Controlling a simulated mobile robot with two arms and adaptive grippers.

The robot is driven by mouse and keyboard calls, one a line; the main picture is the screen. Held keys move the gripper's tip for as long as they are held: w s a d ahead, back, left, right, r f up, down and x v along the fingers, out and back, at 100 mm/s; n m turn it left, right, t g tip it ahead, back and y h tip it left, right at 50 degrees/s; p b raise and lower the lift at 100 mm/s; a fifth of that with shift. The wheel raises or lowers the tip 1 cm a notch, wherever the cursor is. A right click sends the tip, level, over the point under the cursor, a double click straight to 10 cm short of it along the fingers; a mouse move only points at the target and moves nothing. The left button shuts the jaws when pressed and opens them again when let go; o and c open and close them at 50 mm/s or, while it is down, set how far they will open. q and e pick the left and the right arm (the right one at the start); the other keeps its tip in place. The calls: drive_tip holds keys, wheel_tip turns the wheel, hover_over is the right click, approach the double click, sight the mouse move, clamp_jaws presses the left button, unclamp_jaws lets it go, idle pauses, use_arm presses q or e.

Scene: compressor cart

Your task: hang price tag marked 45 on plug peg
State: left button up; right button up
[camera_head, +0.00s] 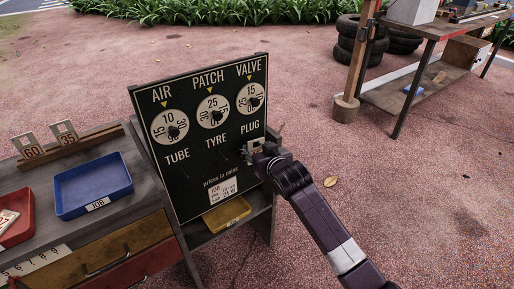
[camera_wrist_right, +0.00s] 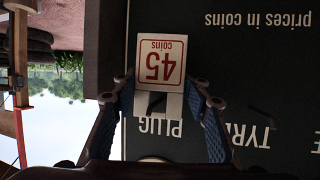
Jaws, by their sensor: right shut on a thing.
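The black price board (camera_head: 160,97) stands upright, with TUBE, TYRE and PLUG lettered below three dials. My right gripper (camera_head: 257,148) is at the board just under the word PLUG. In the wrist view, where things appear upside down, my right gripper (camera_wrist_right: 160,92) is shut on the white price tag marked 45 coins (camera_wrist_right: 160,62). The tag has a dark opening at its hanging end, over the PLUG lettering. The plug peg is hidden, so I cannot tell whether it passes through the opening. My left gripper is out of view.
Left of the board, a bench (camera_head: 45,181) carries a blue JOB tray (camera_head: 118,190), a red tray (camera_head: 17,240), and tags 60 (camera_head: 31,151) and 35 (camera_head: 66,137) in a wooden rack. A yellow tray (camera_head: 228,213) sits below the board.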

drive_tip(key=shift+w+d+f, duration=0.2)
drive_tip(key=shift+w, duration=0.25)
drive_tip(key=shift+c, duration=1)
drive_tip(key=shift+s+r, duration=0.1)
drive_tip(key=o, duration=1.4)
drive_tip(key=shift+c, duration=0.2)
drive_tip(key=shift+s, duration=0.1)
